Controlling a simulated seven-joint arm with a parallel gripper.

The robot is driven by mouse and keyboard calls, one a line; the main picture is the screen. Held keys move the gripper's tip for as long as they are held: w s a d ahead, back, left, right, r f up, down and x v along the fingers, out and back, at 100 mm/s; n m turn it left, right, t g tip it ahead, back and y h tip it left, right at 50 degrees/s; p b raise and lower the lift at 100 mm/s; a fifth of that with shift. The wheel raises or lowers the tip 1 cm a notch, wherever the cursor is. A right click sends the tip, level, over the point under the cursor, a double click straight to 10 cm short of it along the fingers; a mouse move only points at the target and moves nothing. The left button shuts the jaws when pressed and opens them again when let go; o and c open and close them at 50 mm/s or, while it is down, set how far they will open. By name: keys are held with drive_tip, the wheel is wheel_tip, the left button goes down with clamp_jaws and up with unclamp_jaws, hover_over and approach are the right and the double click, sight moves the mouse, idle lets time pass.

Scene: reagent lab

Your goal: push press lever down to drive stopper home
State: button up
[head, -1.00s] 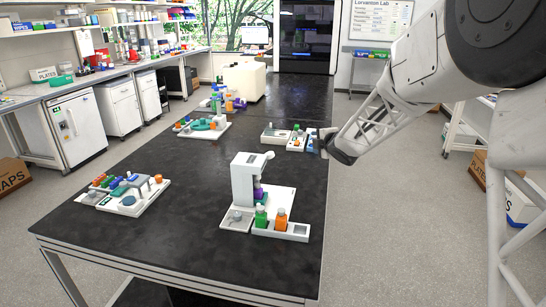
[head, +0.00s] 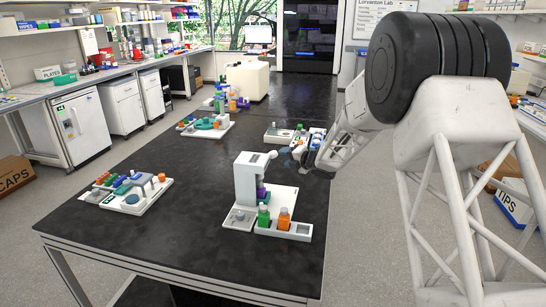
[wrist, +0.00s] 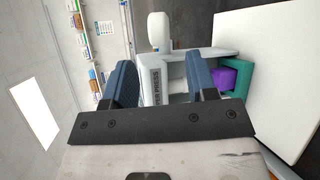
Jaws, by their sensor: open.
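The white stopper press (head: 247,180) stands on the near right part of the dark bench. Its short lever (head: 271,155) sticks out at the top right; a white rounded part, probably the lever's end (wrist: 160,30), shows in the wrist view. A purple piece (head: 261,193) sits under the press head, and it also shows in the wrist view (wrist: 223,78) beside a teal holder (wrist: 238,84). My gripper (head: 292,151) is open and empty, just right of the lever and apart from it. In the wrist view its blue fingers (wrist: 162,80) frame the press's lettered face.
In front of the press, a white rack (head: 298,230) holds a green bottle (head: 263,215) and an orange bottle (head: 284,218). A tray of coloured pieces (head: 130,193) lies to the left. Other trays stand farther back. The bench middle is clear.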

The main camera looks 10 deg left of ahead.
sight(276, 156)
drive_tip(key=shift+w+a, duration=0.1)
drive_tip(key=shift+a, duration=0.05)
drive_tip(key=shift+x, duration=3.7)
clamp_jaws()
